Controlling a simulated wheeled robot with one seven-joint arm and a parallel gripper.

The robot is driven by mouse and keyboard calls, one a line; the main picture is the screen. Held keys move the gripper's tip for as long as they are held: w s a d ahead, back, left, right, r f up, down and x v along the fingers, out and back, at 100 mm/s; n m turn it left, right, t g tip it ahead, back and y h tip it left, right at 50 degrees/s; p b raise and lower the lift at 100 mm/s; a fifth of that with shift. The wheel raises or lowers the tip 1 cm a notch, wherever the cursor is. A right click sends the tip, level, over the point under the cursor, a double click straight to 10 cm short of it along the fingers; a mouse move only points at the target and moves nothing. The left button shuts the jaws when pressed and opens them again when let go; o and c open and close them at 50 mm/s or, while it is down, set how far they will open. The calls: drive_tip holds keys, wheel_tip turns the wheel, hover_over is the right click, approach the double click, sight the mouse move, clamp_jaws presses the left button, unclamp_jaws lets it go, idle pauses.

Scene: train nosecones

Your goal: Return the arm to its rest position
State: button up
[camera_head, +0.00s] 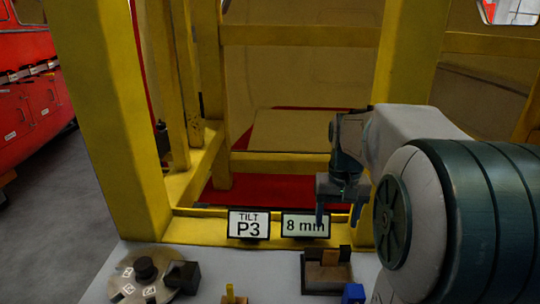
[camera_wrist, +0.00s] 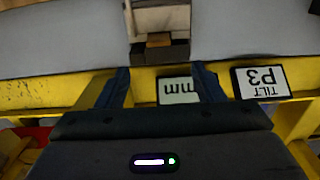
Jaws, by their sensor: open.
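My gripper (camera_head: 337,200) is at the right of the head view, in front of the yellow frame and above the "8 mm" sign. Its fingers point down. In the wrist view my gripper (camera_wrist: 163,85) shows two dark fingers spread apart with nothing held between them. My arm reaches in from the right edge of the head view and is bent at a large grey and dark teal joint.
A yellow frame (camera_head: 115,110) surrounds the work area. A "TILT P3" sign (camera_head: 248,225) stands beside the "8 mm" sign. On the grey table (camera_head: 215,260) are a round dial (camera_head: 128,287), a dark block holder (camera_head: 314,283) and a blue piece (camera_head: 353,293). A red train body (camera_head: 30,100) stands at left.

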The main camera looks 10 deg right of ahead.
drive_tip(key=s+a+f+n+t, duration=0.3)
drive_tip(key=s+a, duration=0.9)
drive_tip(key=shift+s+f, duration=0.3)
drive_tip(key=shift+s, duration=0.05)
